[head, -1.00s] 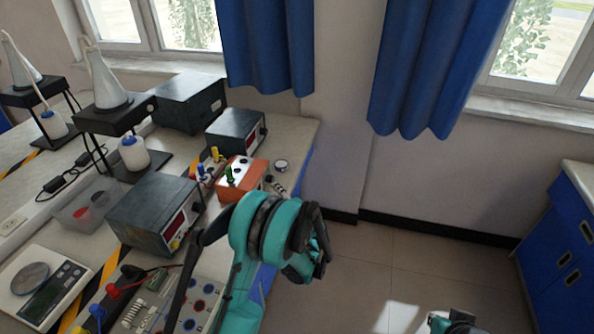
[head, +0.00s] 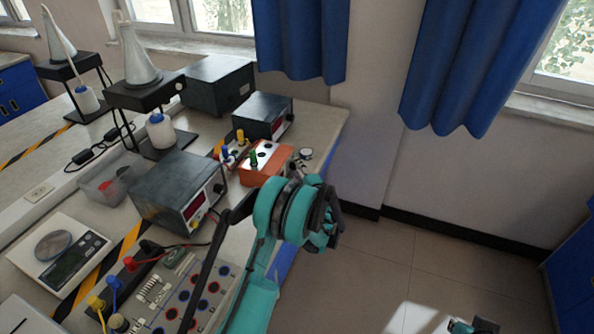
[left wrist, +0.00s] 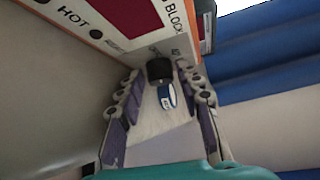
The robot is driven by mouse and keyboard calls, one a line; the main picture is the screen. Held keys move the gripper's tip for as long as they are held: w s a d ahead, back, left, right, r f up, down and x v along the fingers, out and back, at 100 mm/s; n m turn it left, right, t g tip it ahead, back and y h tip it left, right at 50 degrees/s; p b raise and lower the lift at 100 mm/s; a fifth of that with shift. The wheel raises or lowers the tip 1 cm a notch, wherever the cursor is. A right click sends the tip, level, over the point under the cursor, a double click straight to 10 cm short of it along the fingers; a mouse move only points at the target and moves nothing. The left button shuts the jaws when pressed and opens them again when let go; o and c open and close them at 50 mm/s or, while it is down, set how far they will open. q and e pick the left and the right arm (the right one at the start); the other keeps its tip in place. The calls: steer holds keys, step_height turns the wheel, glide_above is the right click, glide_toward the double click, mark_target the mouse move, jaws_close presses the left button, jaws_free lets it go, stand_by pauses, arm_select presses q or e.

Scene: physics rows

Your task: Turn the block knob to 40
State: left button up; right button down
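The block knob (left wrist: 160,71) is a small black cylinder in the left wrist view, beside a white, orange-edged panel (left wrist: 95,35) lettered HOT and BLOCK with a dark red window. My left gripper (left wrist: 160,105) is open, one finger on each side of the picture, with the knob between them toward the far end. I cannot tell whether a finger touches it. In the head view my left gripper (head: 325,222) is right of and nearer than an orange box (head: 265,163) on the bench; the knob cannot be made out there. Part of my right arm (head: 474,325) shows at the bottom edge, its fingers unclear.
A dark power supply (head: 180,190), a second meter box (head: 255,115), a scale (head: 60,255) and a circuit board (head: 190,295) with plugs crowd the bench (head: 325,115). Open floor (head: 400,265) lies right of the bench. A blue cabinet (head: 570,260) stands at far right.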

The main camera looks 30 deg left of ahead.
arm_select(q)
jaws_close()
steer(key=shift+r, duration=0.1)
steer(key=shift+r+m+g+h+p, duration=0.25)
steer(key=shift+m+g+h+p, duration=0.15)
steer(key=shift+m+g+p, duration=0.4)
steer(key=shift+w+r+m+g+h+p, duration=0.15)
steer(key=shift+m+g+h+p, duration=0.35)
steer(key=shift+g+p, duration=0.35)
steer(key=shift+w+r+m+g+h+p, duration=0.15)
steer(key=shift+m+g+h+p, duration=0.15)
steer(key=shift+m+g+p, duration=0.5)
steer(key=shift+w+m+g+p, duration=0.1)
steer(key=shift+m+g+p, duration=0.35)
steer(key=shift+g, duration=0.4)
